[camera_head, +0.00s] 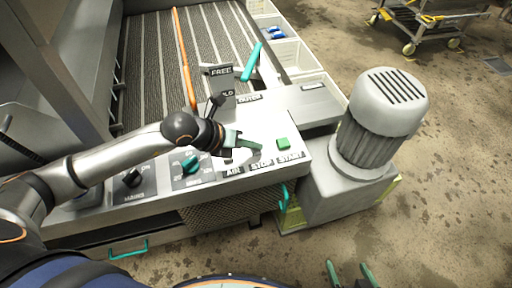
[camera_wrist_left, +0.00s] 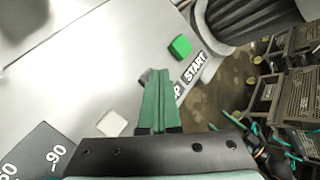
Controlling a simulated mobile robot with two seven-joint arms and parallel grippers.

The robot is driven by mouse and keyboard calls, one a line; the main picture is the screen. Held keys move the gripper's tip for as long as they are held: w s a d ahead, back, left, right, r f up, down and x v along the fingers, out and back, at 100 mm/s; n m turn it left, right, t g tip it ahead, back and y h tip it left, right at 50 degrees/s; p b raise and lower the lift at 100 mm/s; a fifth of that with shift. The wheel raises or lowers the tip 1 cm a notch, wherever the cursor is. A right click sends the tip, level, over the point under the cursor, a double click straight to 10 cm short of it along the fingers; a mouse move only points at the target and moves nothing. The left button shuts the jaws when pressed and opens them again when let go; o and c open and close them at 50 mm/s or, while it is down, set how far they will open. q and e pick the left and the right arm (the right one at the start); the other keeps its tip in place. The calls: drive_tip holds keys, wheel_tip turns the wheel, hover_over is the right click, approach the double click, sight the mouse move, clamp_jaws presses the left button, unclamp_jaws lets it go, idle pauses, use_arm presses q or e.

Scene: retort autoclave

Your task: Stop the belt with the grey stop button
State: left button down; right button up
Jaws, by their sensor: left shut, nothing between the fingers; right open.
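My left gripper (camera_head: 256,146) is shut and empty over the control panel, its teal fingertips at the STOP label (camera_head: 261,164). In the left wrist view the closed fingers (camera_wrist_left: 159,76) cover most of a grey button (camera_wrist_left: 146,77), the stop button; I cannot tell whether they touch it. The green start button (camera_head: 283,143) is just right of the fingertips and also shows in the left wrist view (camera_wrist_left: 181,45). A white button (camera_wrist_left: 112,122) lies left of the fingers. The ribbed belt (camera_head: 150,55) is behind the panel. My right gripper (camera_head: 350,274) is open at the bottom edge.
A grey motor (camera_head: 378,115) stands right of the panel. Dark rotary knobs (camera_head: 132,178) and a teal knob (camera_head: 190,164) sit to the left. A teal-handled lever (camera_head: 252,62) rises behind the panel. White bins (camera_head: 295,58) line the belt's right side. A cart (camera_head: 432,18) stands far right.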

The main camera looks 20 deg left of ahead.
sight(252, 152)
idle(0.3)
use_arm(q)
drive_tip(key=shift+r+p, duration=0.7)
drive_tip(key=shift+r, duration=0.2)
drive_tip(key=shift+r, duration=0.1)
wheel_tip(252, 152, up, 5)
drive_tip(key=p, duration=0.4)
idle(0.4)
